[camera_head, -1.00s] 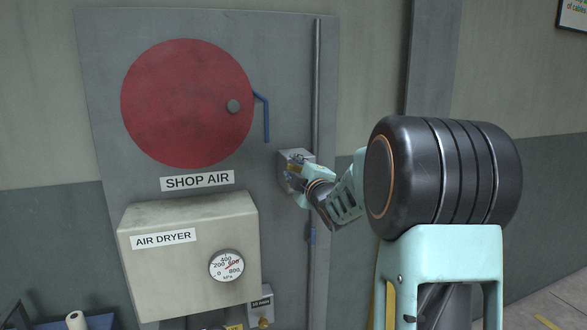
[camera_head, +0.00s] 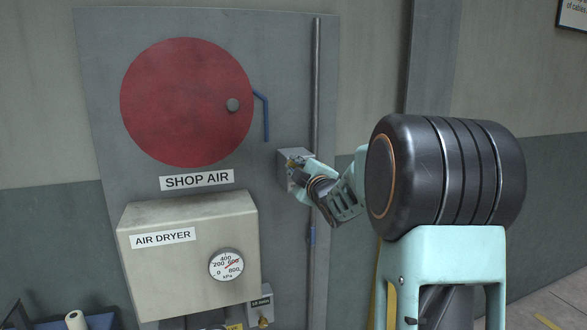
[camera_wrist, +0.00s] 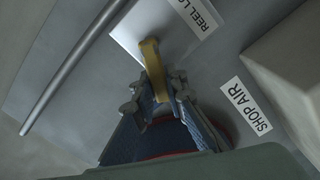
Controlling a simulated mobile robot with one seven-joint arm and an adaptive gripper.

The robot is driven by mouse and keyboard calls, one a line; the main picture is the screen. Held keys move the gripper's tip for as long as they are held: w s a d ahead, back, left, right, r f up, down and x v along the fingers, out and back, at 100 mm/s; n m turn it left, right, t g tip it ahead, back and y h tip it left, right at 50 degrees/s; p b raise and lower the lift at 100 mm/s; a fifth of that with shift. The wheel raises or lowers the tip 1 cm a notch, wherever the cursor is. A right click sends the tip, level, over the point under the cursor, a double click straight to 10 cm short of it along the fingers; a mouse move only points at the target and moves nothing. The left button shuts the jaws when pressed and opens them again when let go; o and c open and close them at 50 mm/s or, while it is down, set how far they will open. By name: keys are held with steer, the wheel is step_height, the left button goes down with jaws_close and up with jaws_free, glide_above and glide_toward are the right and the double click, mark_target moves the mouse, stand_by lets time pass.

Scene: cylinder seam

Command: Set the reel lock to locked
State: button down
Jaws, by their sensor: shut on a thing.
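The reel lock is a small grey box (camera_head: 283,168) on the grey wall panel, right of and below the red reel (camera_head: 180,95). Its label (camera_wrist: 193,15), partly cut off, shows in the wrist view. A yellow lever (camera_wrist: 151,58) stands out from the box. My gripper (camera_wrist: 157,92) is shut on the lever, with one finger on each side of it. In the head view my gripper (camera_head: 297,166) is at the front of the box and hides much of it and of the lever. The lever's set position cannot be read.
A vertical pipe (camera_head: 316,90) runs close to the right of the box. A blue bent handle (camera_head: 266,115) is above left. The air dryer box (camera_head: 185,275) with a gauge (camera_head: 226,265) juts out below left. Open floor lies at the lower right.

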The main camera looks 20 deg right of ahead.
steer(key=m, duration=0.1)
steer(key=r+m, duration=0.1)
steer(key=m, duration=0.1)
steer(key=shift+d+m, duration=0.3)
steer(key=shift+d, duration=0.1)
steer(key=m, duration=0.1)
steer(key=d+r+m+p, duration=0.1)
steer(key=m, duration=0.1)
steer(key=shift+m+p, duration=0.3)
steer(key=shift+d+m+p, duration=0.45)
steer(key=shift+m+p, duration=0.1)
steer(key=shift+m, duration=0.65)
steer(key=shift+d+m+p, duration=0.25)
steer(key=shift+m+p, duration=0.05)
steer(key=shift+m, duration=0.35)
steer(key=shift+d+m+p, duration=0.2)
steer(key=shift+m+p, duration=0.05)
steer(key=shift+m, duration=0.4)
steer(key=c, duration=1.9)
jaws_free()
steer(key=shift+c, duration=0.2)
